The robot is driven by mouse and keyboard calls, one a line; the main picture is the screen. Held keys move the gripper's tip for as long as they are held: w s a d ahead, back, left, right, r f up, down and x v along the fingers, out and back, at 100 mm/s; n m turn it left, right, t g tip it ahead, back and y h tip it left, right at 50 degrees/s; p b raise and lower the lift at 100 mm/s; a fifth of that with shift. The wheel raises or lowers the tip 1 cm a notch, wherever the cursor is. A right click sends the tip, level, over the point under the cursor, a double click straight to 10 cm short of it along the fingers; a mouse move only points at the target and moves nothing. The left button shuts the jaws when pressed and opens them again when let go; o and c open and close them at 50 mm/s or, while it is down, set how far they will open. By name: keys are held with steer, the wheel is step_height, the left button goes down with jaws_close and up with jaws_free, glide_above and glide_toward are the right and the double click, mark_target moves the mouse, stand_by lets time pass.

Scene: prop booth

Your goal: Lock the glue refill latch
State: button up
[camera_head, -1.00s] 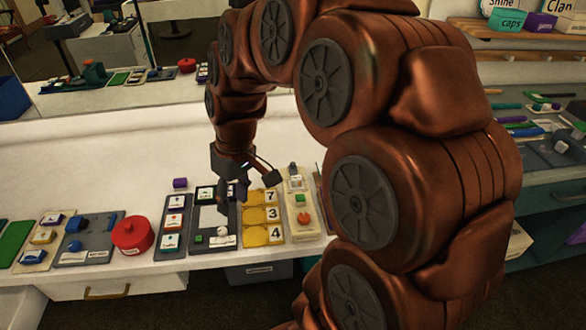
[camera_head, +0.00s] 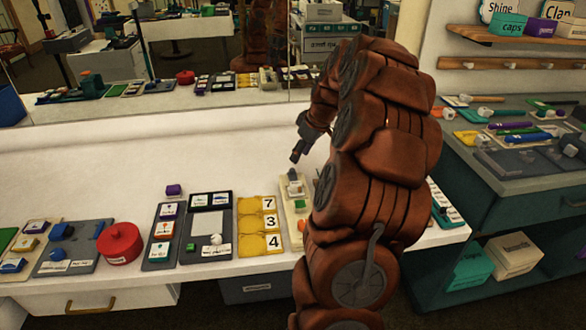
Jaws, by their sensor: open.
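My gripper (camera_head: 297,153) is open and empty. It is seen small and from the side, and it hangs above the back of a beige board (camera_head: 287,222) on the white table. This board bears a small grey-green fixture (camera_head: 295,187) near its far end. The fixture may be the glue refill latch, but I cannot read a label or tell its position. My arm hides the right side of the board. A gap shows between the gripper and the fixture.
Left of the beige board lie a yellow numbered board (camera_head: 249,243), a dark panel with a white ball (camera_head: 216,239), a dark strip of cards (camera_head: 153,262) and a red round container (camera_head: 119,243).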

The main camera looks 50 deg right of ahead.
mark_target(292, 169)
steer(key=p+x, duration=0.1)
steer(key=x, duration=0.6)
steer(key=shift+c, duration=0.2)
jaws_close()
stand_by(0.5)
